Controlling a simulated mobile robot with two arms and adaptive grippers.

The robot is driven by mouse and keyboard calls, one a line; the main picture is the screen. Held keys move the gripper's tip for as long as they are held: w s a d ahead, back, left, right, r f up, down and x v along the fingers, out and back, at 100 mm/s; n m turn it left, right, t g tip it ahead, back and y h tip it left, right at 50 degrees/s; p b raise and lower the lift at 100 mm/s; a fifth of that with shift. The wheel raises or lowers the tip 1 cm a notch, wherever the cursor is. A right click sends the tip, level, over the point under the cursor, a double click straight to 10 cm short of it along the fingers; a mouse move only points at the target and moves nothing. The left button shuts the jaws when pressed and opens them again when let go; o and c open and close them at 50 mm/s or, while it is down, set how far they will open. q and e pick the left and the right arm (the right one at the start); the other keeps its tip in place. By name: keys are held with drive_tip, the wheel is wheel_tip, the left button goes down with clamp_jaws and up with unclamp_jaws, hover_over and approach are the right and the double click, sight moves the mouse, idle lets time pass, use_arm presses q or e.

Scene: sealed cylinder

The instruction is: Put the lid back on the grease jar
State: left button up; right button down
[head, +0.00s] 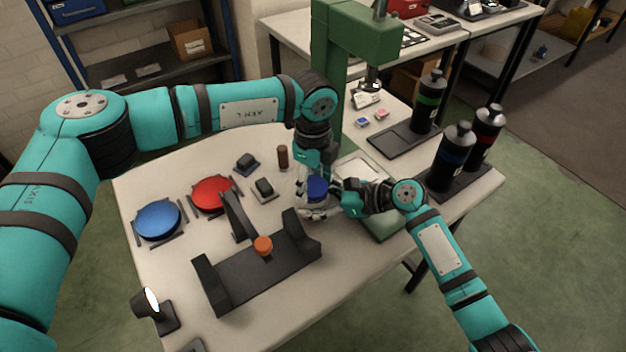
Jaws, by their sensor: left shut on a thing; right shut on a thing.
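The grease jar (313,212) is a pale, whitish container standing near the middle of the table. A blue lid (317,187) is at its top. My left gripper (313,177) comes down from above and is shut on the blue lid. My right gripper (331,192) comes in from the right and is shut on the jar at its side. The fingers partly cover both things. I cannot tell whether the lid touches the jar's rim or sits just above it.
A black stand (262,273) with an orange cap is in front left. Blue (158,219) and red (211,193) round discs lie on the left. A green press (345,40) stands behind. Black bottles (452,157) stand on the right. A lamp (152,305) is at the front-left edge.

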use_arm(q)
drive_tip(key=m, duration=0.6)
drive_tip(key=shift+w, duration=0.1)
drive_tip(key=m, duration=0.4)
drive_tip(key=shift+m, duration=0.4)
drive_tip(key=m, duration=0.4)
drive_tip(key=shift+m, duration=0.3)
use_arm(e)
drive_tip(key=shift+s, duration=0.1)
use_arm(q)
drive_tip(key=m, duration=0.4)
drive_tip(key=shift+m, duration=0.4)
drive_tip(key=m, duration=0.4)
drive_tip(key=shift+f+m, duration=0.1)
drive_tip(key=shift+m, duration=0.3)
drive_tip(key=m, duration=0.4)
drive_tip(key=shift+m, duration=0.3)
drive_tip(key=m, duration=0.4)
drive_tip(key=shift+m, duration=0.4)
drive_tip(key=m, duration=0.6)
drive_tip(key=o, duration=1.3)
drive_tip(key=shift+c, duration=0.2)
